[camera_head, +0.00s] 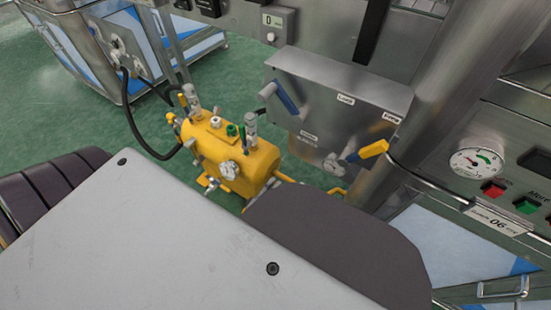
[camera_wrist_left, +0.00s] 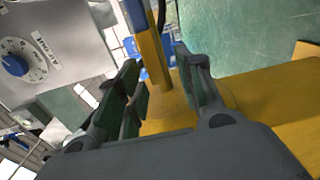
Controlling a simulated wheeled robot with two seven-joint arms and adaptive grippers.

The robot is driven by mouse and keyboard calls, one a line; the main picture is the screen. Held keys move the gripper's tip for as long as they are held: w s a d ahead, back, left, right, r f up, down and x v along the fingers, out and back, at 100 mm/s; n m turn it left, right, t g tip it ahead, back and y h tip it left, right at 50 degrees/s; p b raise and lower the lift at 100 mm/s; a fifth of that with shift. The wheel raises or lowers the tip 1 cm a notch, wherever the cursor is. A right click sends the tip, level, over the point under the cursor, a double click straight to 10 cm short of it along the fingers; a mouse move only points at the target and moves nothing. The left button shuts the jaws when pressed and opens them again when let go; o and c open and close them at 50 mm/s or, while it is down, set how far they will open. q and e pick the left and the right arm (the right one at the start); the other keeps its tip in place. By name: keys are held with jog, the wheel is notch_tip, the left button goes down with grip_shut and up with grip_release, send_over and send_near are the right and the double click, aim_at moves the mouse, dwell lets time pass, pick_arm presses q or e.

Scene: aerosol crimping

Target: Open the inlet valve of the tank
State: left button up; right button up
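The yellow tank (camera_head: 262,162) stands on the green floor, left of centre in the head view. A grey fitting with a yellow lever (camera_head: 191,95) rises at its far left, and another upright fitting (camera_head: 251,126) stands at its right. I cannot tell which is the inlet valve. My left gripper (camera_wrist_left: 157,58) shows in the left wrist view with its dark fingers apart. A yellow upright piece (camera_wrist_left: 152,62) shows between or beyond them; contact is unclear. The head view does not clearly show the gripper's fingertips. My right gripper is out of view.
A black hose (camera_head: 137,130) curves in from the left. A gauge panel (camera_head: 500,180) is at the right.

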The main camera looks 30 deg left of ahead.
pick_arm(q)
jog(key=s, duration=1)
jog(key=shift+a, duration=0.15)
jog(key=shift+s, duration=0.1)
jog(key=shift+s, duration=0.1)
dwell(0.4)
